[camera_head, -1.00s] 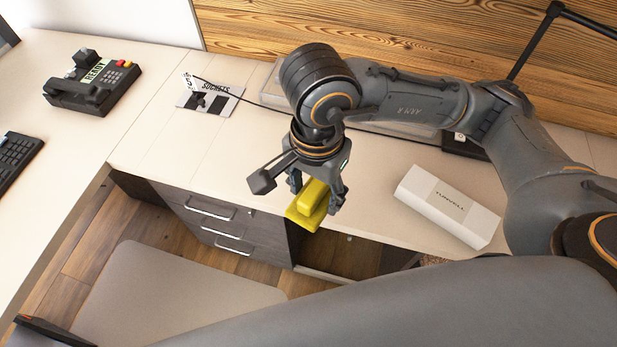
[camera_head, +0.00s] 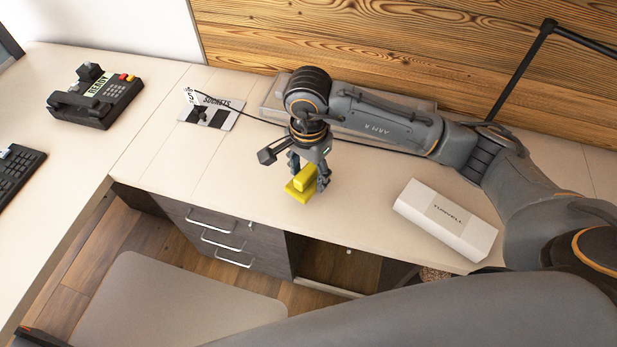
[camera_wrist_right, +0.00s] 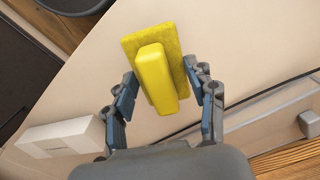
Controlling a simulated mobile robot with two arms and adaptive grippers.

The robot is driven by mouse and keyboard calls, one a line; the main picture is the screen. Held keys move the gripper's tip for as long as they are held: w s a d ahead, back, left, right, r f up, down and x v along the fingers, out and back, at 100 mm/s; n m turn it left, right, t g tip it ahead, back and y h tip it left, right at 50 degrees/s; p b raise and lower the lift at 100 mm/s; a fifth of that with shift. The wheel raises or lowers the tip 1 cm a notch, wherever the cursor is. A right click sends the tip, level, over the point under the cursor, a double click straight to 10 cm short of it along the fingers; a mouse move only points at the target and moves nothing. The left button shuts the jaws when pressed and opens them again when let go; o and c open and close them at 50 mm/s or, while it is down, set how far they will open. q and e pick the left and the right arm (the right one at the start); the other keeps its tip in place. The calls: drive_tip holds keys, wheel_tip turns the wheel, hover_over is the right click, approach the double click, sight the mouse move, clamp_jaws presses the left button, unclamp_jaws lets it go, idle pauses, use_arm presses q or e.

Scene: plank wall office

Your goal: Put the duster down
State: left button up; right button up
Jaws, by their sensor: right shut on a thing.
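The yellow duster (camera_head: 301,185) has a flat pad below and a raised block-shaped handle on top. My right gripper (camera_head: 308,174) points down over the desk (camera_head: 376,190) and is shut on the duster. In the right wrist view, the duster (camera_wrist_right: 155,75) shows between the two fingers of the right gripper (camera_wrist_right: 163,95), pad side toward the desk. I cannot tell whether the pad touches the desk or hovers just above it. My left gripper is not in view.
A white box (camera_head: 446,219) lies to the right on the desk. A sockets panel (camera_head: 211,112) with a cable is at the back left. A phone (camera_head: 95,97) and a keyboard (camera_head: 17,172) are farther left. Bare desk surrounds the duster.

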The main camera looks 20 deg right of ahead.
sight(308, 182)
drive_tip(key=f, duration=0.2)
drive_tip(key=f+p, duration=0.1)
drive_tip(key=shift+w, duration=0.25)
drive_tip(key=shift+d+f, duration=0.1)
drive_tip(key=shift+f, duration=0.3)
drive_tip(key=shift+f, duration=0.15)
drive_tip(key=o, duration=1.3)
